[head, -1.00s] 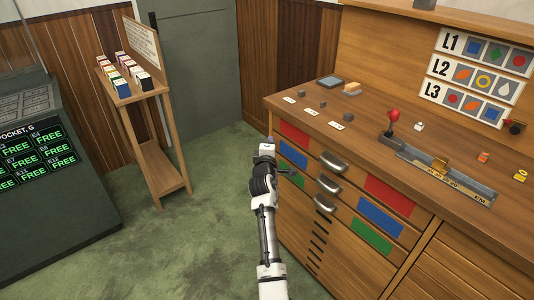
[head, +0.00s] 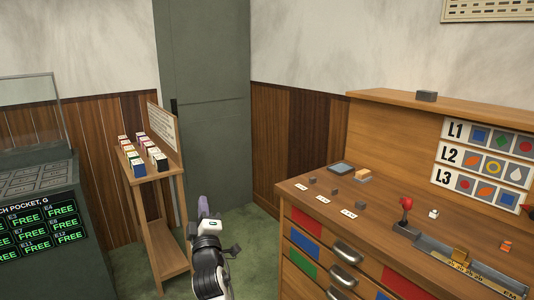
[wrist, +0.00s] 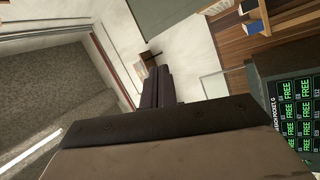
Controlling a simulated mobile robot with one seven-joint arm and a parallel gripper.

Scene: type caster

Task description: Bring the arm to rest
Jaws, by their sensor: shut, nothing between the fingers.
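My arm rises from the bottom of the head view, in front of the floor gap between the wooden stand and the drawer cabinet. My gripper (head: 203,205) points upward, away from every surface, and holds nothing. In the wrist view its dark fingers (wrist: 158,87) lie together, shut. The wrist view is tilted and looks past them toward the ceiling, wall and door.
The drawer cabinet (head: 345,240) with a red-knobbed lever (head: 406,203) stands at right. A wooden stand (head: 166,225) with small coloured boxes is left of my arm. A console with a "FREE" screen (head: 40,225) is far left. Green carpet (head: 236,222) lies between.

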